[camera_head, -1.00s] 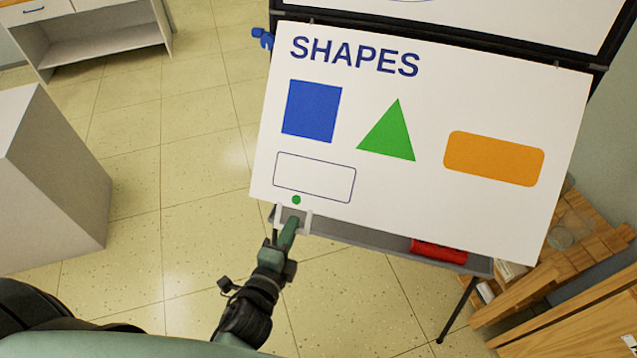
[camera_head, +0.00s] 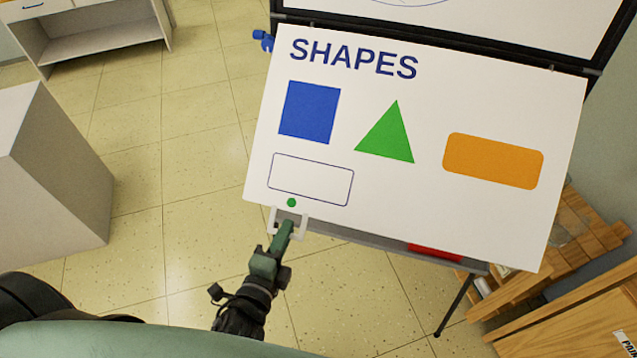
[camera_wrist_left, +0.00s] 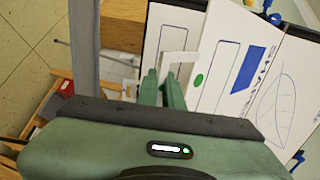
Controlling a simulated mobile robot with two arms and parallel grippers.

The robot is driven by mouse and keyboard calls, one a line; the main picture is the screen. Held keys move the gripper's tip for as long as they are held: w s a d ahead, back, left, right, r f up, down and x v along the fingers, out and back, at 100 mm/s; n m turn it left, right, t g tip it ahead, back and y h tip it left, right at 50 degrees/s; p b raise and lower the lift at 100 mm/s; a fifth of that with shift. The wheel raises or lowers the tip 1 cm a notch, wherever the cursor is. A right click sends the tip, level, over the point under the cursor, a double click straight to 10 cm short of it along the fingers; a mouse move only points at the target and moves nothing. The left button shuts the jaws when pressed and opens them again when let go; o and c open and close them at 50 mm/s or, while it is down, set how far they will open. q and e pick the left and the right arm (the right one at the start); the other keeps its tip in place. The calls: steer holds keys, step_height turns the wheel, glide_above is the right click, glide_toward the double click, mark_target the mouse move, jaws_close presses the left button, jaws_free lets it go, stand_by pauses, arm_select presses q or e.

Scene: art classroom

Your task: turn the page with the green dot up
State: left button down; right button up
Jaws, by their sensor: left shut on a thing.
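The white page (camera_head: 395,195) headed SHAPES hangs from the dark easel, with a blue square, green triangle, orange bar and empty outlined box. Its green dot (camera_head: 291,202) is near the lower left corner; it also shows in the left wrist view (camera_wrist_left: 198,80). My left gripper (camera_head: 287,225) is at the page's lower edge just below the dot, shut on a white U-shaped tab (camera_head: 303,226) there. In the left wrist view my gripper (camera_wrist_left: 163,78) is by that tab, and the page stands out from an outlined sheet (camera_wrist_left: 170,38) behind it. My right gripper is not in view.
The easel's grey tray (camera_head: 345,234) runs below the page with a red object (camera_head: 434,252) on it. A sheet (camera_head: 430,10) hangs above the page. A pale block (camera_head: 55,170) stands left, wooden pieces (camera_head: 570,245) right. Floor between block and easel is clear.

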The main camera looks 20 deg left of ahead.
arm_select(q)
steer(key=s+r+p, duration=0.4)
steer(key=s+r, duration=0.1)
steer(key=r, duration=0.2)
stand_by(0.4)
steer(key=s+r, duration=0.4)
steer(key=r, duration=0.4)
stand_by(0.7)
steer(key=shift+r, duration=0.1)
